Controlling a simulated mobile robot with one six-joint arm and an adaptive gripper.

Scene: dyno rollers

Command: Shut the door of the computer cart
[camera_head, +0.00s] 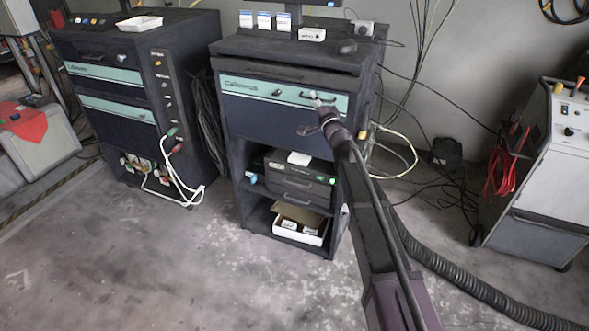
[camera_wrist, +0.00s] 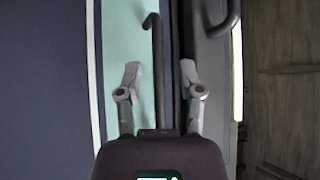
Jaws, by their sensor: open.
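The computer cart (camera_head: 232,170) stands in the middle of the head view, dark, with open shelves below. Its upper front panel (camera_head: 245,118) is dark blue with a teal strip and a small handle near the right end; I cannot tell how far this door stands from the frame. My gripper (camera_head: 316,99) is in front of the strip's right part, by the handle. In the wrist view my gripper (camera_wrist: 160,77) is open, and a thin black bar handle (camera_wrist: 156,60) lies between its fingers in the picture. Contact cannot be told. The teal strip (camera_wrist: 115,45) lies behind the left finger.
A second dark cabinet (camera_head: 110,110) with teal strips stands at the left. A printer (camera_head: 297,185) and a white tray (camera_head: 301,234) sit on the cart's shelves. A grey machine (camera_head: 535,190) stands at the right. Cables and a thick hose (camera_head: 465,283) lie right. The front-left floor is clear.

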